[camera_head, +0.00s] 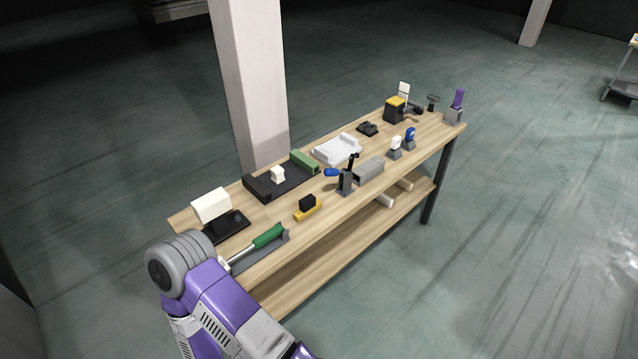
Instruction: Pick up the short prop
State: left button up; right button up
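I cannot tell for sure which thing is the short prop. Two pale bars lie on the table's lower shelf, a nearer one (384,200) and a farther one (404,184), partly hidden under the top. A small white piece (277,174) stands on a black tray (262,187) on the tabletop. My purple and grey arm shows at the bottom left, by the table's near end. No fingers of either gripper are in view.
The long wooden table (237,260) holds a green-handled tool (268,235), a yellow-and-black brush (308,204), a white slab (336,149), a grey block (369,171) and a black box with a yellow top (395,109). A pillar (250,80) stands behind it.

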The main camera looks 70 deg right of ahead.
aim_at(277, 171)
jog(key=k, duration=0.3)
jog(key=z, duration=0.9)
